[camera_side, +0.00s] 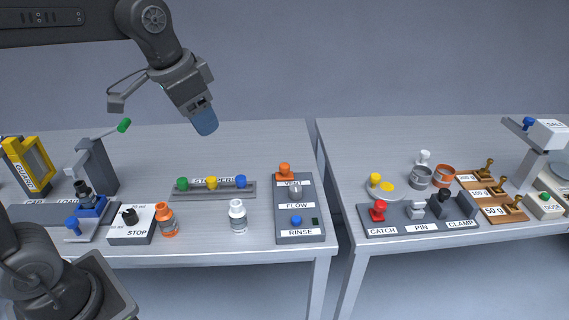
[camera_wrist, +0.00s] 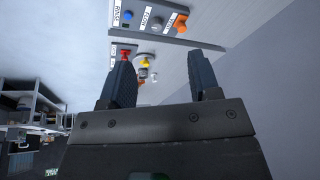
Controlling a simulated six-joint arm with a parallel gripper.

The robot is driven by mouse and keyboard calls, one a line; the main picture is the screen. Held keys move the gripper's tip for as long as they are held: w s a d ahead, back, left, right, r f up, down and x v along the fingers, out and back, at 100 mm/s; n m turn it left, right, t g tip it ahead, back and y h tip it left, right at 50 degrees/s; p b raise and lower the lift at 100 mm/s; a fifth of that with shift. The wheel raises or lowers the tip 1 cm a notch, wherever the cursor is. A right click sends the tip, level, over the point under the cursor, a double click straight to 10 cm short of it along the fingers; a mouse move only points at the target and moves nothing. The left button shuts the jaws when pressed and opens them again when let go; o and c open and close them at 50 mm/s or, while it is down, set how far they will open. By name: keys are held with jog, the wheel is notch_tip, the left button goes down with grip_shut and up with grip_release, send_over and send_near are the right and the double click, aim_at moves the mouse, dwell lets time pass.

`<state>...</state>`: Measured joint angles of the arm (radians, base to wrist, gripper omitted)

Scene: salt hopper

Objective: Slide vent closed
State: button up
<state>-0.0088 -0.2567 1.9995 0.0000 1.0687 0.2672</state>
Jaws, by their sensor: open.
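The grey panel (camera_side: 300,217) labelled VENT, FLOW and RINSE stands at the right edge of the left table. An orange vent knob (camera_side: 285,171) sits at its far end, beside the VENT label. In the wrist view the panel (camera_wrist: 143,20) is at the top, with the orange knob (camera_wrist: 180,23) at its right end. My gripper (camera_side: 205,124) is high above the left table, to the left of the panel and clear of it. In the wrist view my gripper (camera_wrist: 162,75) is open, with nothing between its fingers.
The panel also carries a small dial (camera_side: 295,188) and a blue button (camera_side: 296,220). A rail with coloured knobs (camera_side: 212,189), a white bottle (camera_side: 238,217) and an orange bottle (camera_side: 167,219) are left of it. A gap separates the two tables.

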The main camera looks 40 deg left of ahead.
jog(key=w+f+m+g, duration=0.2)
jog(key=w+m, duration=0.1)
jog(key=w, duration=1.1)
jog(key=m+g, duration=0.2)
jog(key=m, duration=0.1)
send_near(285, 165)
notch_tip(285, 165, down, 9)
jog(key=shift+s+f, duration=0.1)
jog(key=shift+s, duration=0.05)
grip_shut()
